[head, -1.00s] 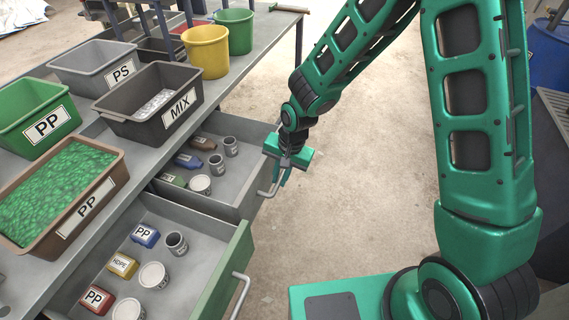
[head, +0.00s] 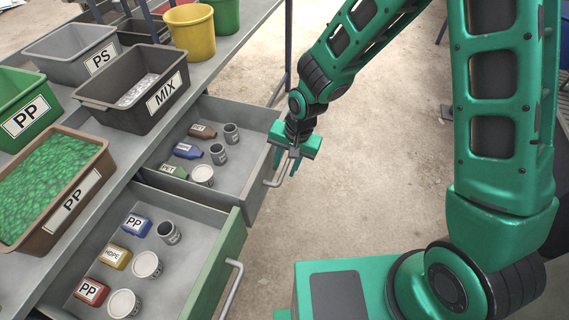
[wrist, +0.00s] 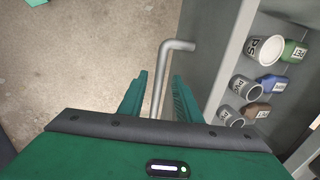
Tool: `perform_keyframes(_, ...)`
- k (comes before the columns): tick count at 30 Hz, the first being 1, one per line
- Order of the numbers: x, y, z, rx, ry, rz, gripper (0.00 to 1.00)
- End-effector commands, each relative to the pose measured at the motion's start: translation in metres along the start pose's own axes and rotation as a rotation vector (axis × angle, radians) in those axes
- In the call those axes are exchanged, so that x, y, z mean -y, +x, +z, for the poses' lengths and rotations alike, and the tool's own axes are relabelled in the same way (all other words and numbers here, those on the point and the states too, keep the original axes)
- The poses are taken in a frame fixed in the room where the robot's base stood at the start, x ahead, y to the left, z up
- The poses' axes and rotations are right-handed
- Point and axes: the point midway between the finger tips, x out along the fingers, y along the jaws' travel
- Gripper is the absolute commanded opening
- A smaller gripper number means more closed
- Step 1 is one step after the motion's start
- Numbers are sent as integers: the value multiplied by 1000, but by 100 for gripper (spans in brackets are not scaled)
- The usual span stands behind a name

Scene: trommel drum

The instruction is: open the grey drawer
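The grey drawer (head: 243,188) is pulled out from under the workbench, with its floor and contents showing. Its bar handle (head: 279,172) is on the front face. My gripper (head: 293,161) is at this handle. In the wrist view, the handle (wrist: 160,82) passes between the two fingers of my gripper (wrist: 160,88), with a visible gap beside it, so the fingers look open around the bar. The drawer's front edge (wrist: 226,70) is just right of the fingers there.
A green-fronted drawer (head: 222,262) stands open nearer me, its handle (head: 232,288) sticking out. The grey drawer holds several bottles and cups, such as a blue bottle (head: 187,151). Bins, including the MIX bin (head: 120,103), stand on the workbench. The floor (head: 365,170) beside the drawers is clear.

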Motion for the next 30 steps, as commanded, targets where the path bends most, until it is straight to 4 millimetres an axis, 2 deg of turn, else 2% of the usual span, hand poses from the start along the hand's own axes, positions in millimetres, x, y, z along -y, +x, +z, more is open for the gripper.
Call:
perform_keyframes(7,0,0,-1,-2,2,1,31)
perform_keyframes(11,0,-8,-2,-3,2,1,31)
perform_keyframes(24,0,-77,-3,-5,3,-1,31)
perform_keyframes(30,0,-99,-3,-2,2,1,31)
